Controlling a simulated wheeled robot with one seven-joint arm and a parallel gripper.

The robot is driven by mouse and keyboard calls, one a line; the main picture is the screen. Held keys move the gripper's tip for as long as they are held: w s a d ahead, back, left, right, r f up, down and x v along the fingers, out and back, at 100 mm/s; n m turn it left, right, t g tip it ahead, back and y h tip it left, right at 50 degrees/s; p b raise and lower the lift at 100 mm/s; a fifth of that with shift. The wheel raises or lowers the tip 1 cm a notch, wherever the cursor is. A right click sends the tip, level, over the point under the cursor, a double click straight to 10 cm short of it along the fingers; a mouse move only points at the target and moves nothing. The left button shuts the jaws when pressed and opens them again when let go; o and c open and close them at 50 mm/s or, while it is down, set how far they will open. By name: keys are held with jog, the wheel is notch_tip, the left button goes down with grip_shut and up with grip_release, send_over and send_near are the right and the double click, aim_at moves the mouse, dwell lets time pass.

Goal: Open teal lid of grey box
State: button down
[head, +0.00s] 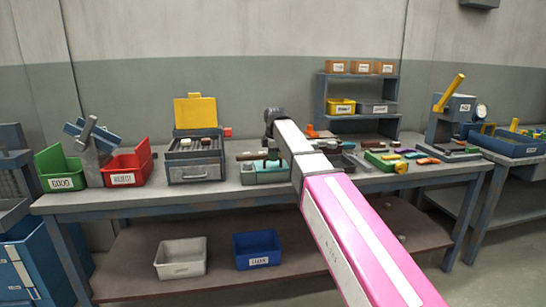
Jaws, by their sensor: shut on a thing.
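A low pale grey-teal box (262,177) with a white label stands on the bench, just left of my arm. A small teal-green piece (272,153), which looks like part of its lid, shows above it. My gripper (271,137) is at the dark end of my arm, directly over this teal piece, and is shut on it. The fingertips are small and partly covered, so the exact hold is unclear. My pink and white arm hides the right part of this area. The lid's angle cannot be made out.
A grey case (194,172) with a raised yellow lid (195,112) stands to the left, near red (128,172) and green (60,172) bins. A shelf unit (360,113) stands behind. Several small parts and a press (452,117) crowd the right.

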jog(key=shift+w+a+r, duration=0.25)
jog(key=shift+w+r, duration=0.5)
jog(key=w+r, duration=0.1)
jog(key=w+a, duration=0.1)
jog(key=w, duration=0.1)
jog(key=w+r, duration=0.1)
jog(key=w, duration=0.1)
jog(key=shift+w+a+r, duration=0.2)
jog(key=shift+a+r, duration=0.05)
jog(key=shift+r, duration=0.05)
jog(key=shift+g, duration=0.6)
jog(key=shift+w+a+f, duration=0.5)
jog(key=shift+w+f, duration=0.1)
jog(key=shift+w, duration=1.15)
jog(key=shift+w+a+f, duration=0.5)
jog(key=shift+w+f, duration=0.05)
jog(key=shift+w, duration=1.15)
jog(key=shift+w+a+f, duration=0.5)
jog(key=shift+w+f, duration=0.1)
jog(key=shift+w, duration=1.35)
jog(key=c, duration=1.1)
grip_release()
jog(key=shift+w, duration=0.1)
